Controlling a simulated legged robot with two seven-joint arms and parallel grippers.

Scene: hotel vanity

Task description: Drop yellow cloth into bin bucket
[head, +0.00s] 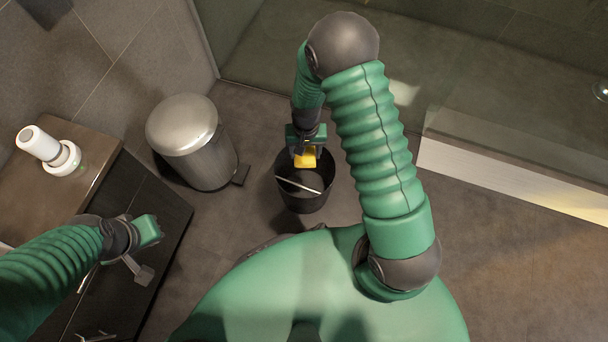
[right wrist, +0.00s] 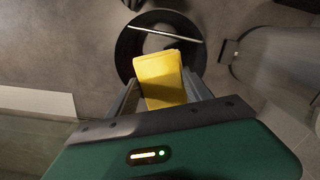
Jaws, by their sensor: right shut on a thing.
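The yellow cloth (head: 305,157) is folded and hangs in my right gripper (head: 304,150), which is shut on it. The cloth also shows in the right wrist view (right wrist: 160,80), between the two fingers (right wrist: 163,95). The dark round bin bucket (head: 318,205) stands on the floor below, with its open top facing up. In the head view the cloth overlaps the far part of its opening; in the right wrist view the bucket (right wrist: 124,45) lies behind the cloth. My left gripper (head: 148,250) is at the lower left beside the dark cabinet; its two fingers are apart with nothing between them.
A thin light bar (head: 298,185) crosses the bucket's opening. A metal pedal bin (head: 190,140) with a closed lid stands left of the bucket. A white device (head: 50,150) sits on the wooden counter (head: 95,150). A glass shower panel and a pale ledge (head: 520,182) are at the right.

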